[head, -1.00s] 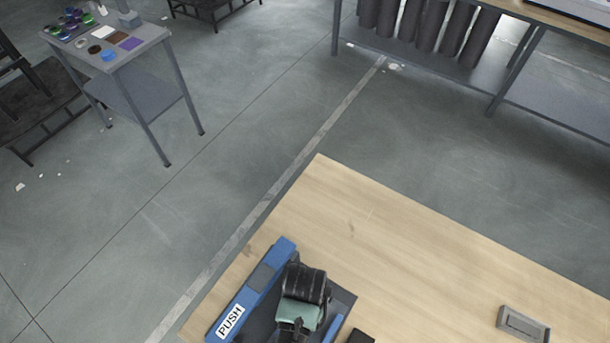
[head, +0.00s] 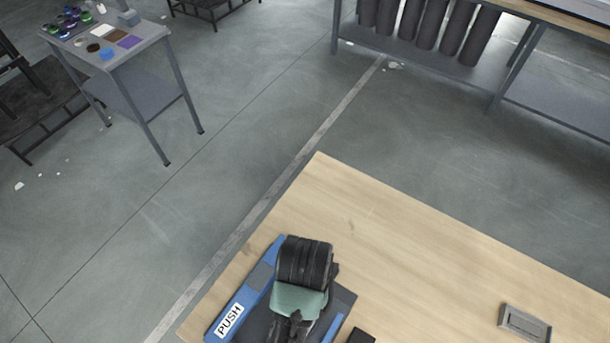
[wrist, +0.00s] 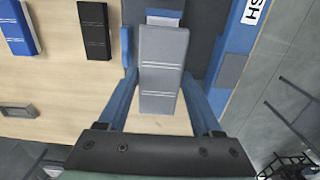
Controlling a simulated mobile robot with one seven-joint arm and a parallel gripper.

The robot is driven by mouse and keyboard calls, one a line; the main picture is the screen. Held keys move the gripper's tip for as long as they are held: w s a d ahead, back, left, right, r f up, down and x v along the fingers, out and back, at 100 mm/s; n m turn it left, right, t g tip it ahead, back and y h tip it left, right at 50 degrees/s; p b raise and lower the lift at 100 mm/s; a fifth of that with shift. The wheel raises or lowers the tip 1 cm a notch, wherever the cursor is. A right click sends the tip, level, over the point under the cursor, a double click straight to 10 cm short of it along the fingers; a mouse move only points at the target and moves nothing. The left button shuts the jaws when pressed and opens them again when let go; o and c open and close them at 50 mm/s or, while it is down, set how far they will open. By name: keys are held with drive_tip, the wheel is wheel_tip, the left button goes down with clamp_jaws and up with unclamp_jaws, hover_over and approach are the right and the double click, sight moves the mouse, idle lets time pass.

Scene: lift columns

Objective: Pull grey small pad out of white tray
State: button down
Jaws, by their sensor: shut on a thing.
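The grey pad (wrist: 160,95), with pale lines across it, lies between the two blue fingers of my gripper (wrist: 158,72) in the wrist view. My gripper is shut on it. A small pale, whitish part (wrist: 165,18) shows just beyond the pad's far end, against a dark surface; I cannot tell if it is the white tray. In the head view my dark wrist and green-grey gripper body (head: 299,300) are over the blue and dark fixture with a PUSH label (head: 230,320). They hide the pad and the fingertips there.
The wooden table (head: 400,250) has wide clear room to the right of the fixture. A grey block with a recess (head: 525,322) lies at the right. A black block (wrist: 95,30) and a blue block (wrist: 18,28) lie beside the fixture. The table's edge is near the fixture.

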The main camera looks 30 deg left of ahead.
drive_tip(key=shift+r+p, duration=3.5)
drive_tip(key=shift+p, duration=0.45)
drive_tip(key=shift+f, duration=0.1)
